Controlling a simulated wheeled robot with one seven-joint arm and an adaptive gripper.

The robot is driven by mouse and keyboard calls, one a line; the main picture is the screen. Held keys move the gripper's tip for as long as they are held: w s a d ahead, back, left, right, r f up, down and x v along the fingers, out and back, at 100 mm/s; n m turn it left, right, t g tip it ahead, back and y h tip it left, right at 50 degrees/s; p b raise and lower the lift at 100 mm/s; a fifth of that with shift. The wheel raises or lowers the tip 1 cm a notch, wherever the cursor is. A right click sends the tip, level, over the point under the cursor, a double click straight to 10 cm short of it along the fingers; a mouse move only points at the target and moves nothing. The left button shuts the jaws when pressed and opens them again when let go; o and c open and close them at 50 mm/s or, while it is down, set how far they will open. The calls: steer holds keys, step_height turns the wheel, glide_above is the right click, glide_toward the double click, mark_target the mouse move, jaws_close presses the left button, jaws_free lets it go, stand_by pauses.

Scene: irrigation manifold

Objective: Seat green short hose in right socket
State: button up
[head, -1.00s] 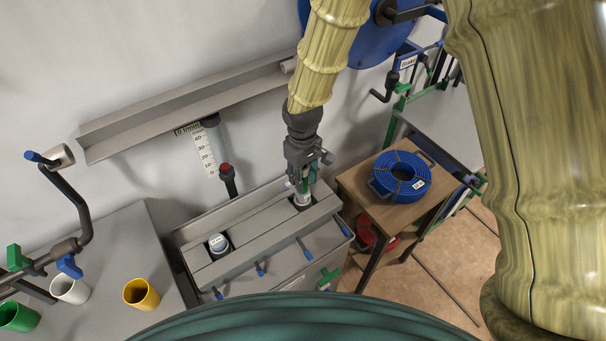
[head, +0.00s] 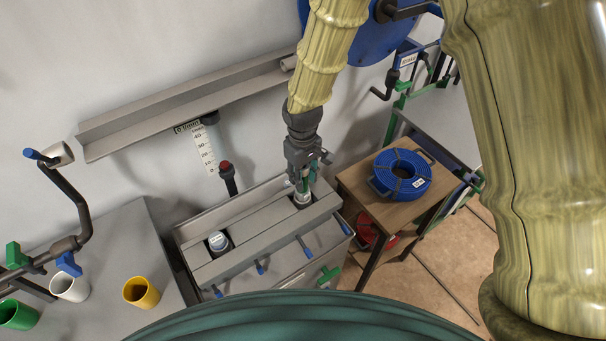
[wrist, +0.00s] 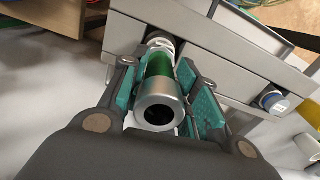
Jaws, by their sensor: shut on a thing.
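My gripper (head: 303,178) is above the right socket of the grey manifold box (head: 232,262). In the wrist view my gripper (wrist: 172,98) is shut on the green short hose (wrist: 158,66), which has a silver metal collar (wrist: 159,104) at its near end. The hose's far end meets the white ring of the right socket (wrist: 160,43); how deep it sits I cannot tell. In the head view the hose is mostly hidden by the fingers, and the right socket (head: 302,200) shows just below them. The left socket (head: 218,241) holds a capped, labelled white-and-blue piece.
A wooden stand (head: 362,187) with a blue hose coil (head: 401,175) is close on the right. A flow gauge (head: 206,150) and a grey rail (head: 190,105) are behind. A yellow cup (head: 141,293) and a white cup (head: 70,287) stand on the left table.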

steer(key=shift+f, duration=0.7)
stand_by(0.6)
steer(key=o, duration=1.1)
steer(key=shift+o, duration=0.4)
steer(key=shift+o, duration=1.1)
steer(key=shift+r, duration=0.15)
steer(key=shift+r+p, duration=2.3)
steer(key=shift+r, duration=1.1)
